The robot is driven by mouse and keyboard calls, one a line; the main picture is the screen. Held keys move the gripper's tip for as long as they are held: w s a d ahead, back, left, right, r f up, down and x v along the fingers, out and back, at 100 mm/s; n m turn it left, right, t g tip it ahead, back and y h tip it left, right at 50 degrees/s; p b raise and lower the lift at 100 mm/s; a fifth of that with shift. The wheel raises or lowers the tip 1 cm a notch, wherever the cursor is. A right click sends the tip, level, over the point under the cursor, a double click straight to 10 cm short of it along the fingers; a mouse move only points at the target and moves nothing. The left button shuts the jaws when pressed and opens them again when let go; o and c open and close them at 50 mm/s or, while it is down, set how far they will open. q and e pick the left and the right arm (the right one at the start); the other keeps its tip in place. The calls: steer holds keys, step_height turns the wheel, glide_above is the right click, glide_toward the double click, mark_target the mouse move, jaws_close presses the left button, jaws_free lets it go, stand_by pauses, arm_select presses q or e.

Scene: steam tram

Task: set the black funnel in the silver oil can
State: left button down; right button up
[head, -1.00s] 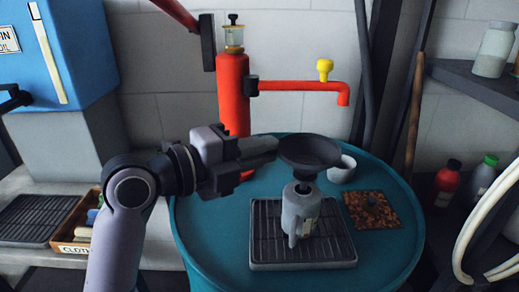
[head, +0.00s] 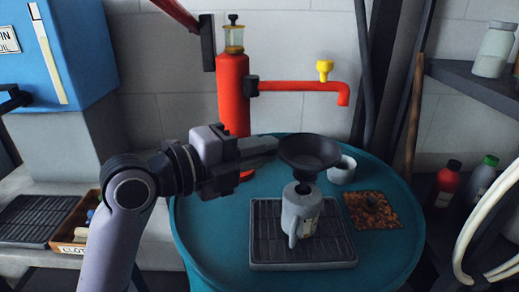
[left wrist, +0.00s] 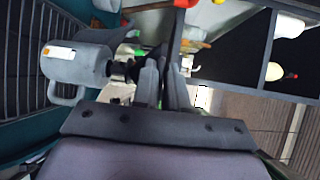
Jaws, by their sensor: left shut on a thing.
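The black funnel (head: 310,150) is a wide dark bowl, held roughly upright above the silver oil can. My left gripper (head: 268,148) comes in from the left and is shut on the funnel's near-left side. The silver oil can (head: 297,217) stands upright on a dark grid tray (head: 268,245). The funnel's spout is over the can's mouth; I cannot tell whether its tip has entered. In the left wrist view the can (left wrist: 75,65) shows left of my fingers (left wrist: 163,88), but I cannot make out the funnel clearly. My right gripper is not in view.
The tray sits on a round teal drum top (head: 215,225). A white cup (head: 342,172) and a brown square mat (head: 372,212) lie to the right. A red pump (head: 233,95) with a spout stands behind.

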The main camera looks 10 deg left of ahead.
arm_select(q)
steer(key=shift+f+b, duration=1.2)
steer(key=shift+f, duration=0.1)
stand_by(0.4)
steer(key=c, duration=1.1)
jaws_free()
steer(key=shift+a, duration=0.1)
steer(key=shift+r+p+v, duration=0.15)
steer(key=shift+r+v, duration=0.05)
steer(key=shift+v, duration=0.65)
steer(key=shift+r+p+v, duration=0.1)
steer(key=shift+r+v, duration=0.1)
steer(key=shift+v, duration=0.65)
steer(key=shift+r+p+v, duration=0.15)
steer(key=shift+v, duration=0.65)
step_height(320, 180, up, 6)
steer(key=p, duration=0.5)
